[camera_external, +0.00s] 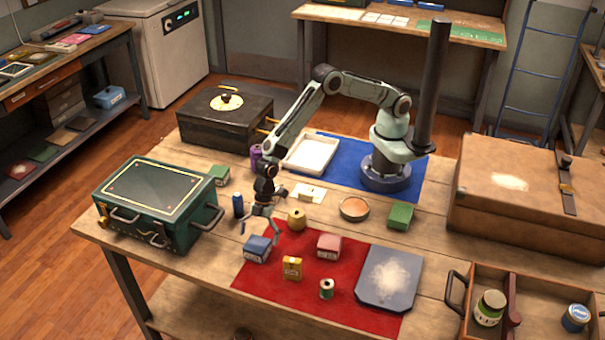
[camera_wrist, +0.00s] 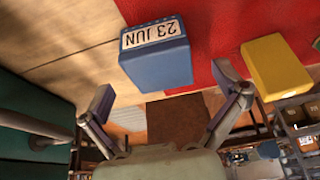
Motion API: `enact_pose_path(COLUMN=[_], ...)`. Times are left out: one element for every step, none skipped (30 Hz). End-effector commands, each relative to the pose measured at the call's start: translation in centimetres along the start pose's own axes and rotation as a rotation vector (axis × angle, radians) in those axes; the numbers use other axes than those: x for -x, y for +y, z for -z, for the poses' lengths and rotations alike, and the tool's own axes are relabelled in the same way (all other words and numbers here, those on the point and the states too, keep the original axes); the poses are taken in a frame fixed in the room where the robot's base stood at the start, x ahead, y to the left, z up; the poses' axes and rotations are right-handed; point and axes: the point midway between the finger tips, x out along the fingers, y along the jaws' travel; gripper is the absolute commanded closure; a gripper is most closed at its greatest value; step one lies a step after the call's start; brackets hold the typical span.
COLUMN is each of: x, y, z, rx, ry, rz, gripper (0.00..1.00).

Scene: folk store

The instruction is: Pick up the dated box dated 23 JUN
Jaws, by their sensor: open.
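The blue box (camera_wrist: 157,62) in the wrist view has a white label reading 23 JUN. In the external view the blue box (camera_external: 257,249) sits on the left edge of the red cloth, partly on bare wood. My gripper (camera_external: 259,234) is open just above and behind it, pointing down. In the wrist view the fingers of my gripper (camera_wrist: 165,88) are spread to either side of the box's near end, with nothing held between them. A pink box (camera_external: 329,246) and a yellow box (camera_external: 292,267) stand to the right on the cloth; their labels are too small to read.
A green metal case (camera_external: 158,205) stands close on the left, with a dark blue can (camera_external: 238,206) beside my gripper. A brass-coloured pot (camera_external: 297,219) is just right of it. A thread spool (camera_external: 327,289) and a slate-coloured pad (camera_external: 390,277) lie farther right on the red cloth (camera_external: 262,281).

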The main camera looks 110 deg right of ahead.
Motion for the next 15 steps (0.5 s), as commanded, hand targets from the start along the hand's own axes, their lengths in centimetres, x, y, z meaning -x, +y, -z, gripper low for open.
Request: enact_pose_path(x=[-0.8,-1.2,-1.7,-2.0,-2.3,-2.5,-2.6,-2.7,-2.8,-2.8,-2.8,-2.8,-2.8,-2.8,-2.8], y=[-0.1,-0.1,-0.1,-0.1,-0.1,-0.1,0.0,0.0,0.0,0.0,0.0,0.0,0.0,0.0,0.0], z=[0.0,0.0,0.0,0.0,0.0,0.0,0.0,0.0,0.0,0.0,0.0,0.0,0.0,0.0,0.0], rx=[0.000,0.000,0.001,0.001,0.001,0.001,0.001,0.001,0.001,0.000,0.000,0.000,0.000,0.000,0.000], ry=[-0.001,-0.001,0.000,0.000,-0.001,0.000,0.001,0.001,0.001,0.001,0.001,0.001,0.001,0.001,0.001], rz=[0.001,0.001,0.001,0.001,0.001,0.001,0.000,0.000,0.000,0.000,0.000,0.000,0.000,0.000,0.000], gripper=[0.04,0.04,0.04,0.04,0.04,0.04,0.04,0.04,0.04,0.04,0.04,0.04,0.04,0.04,0.07])
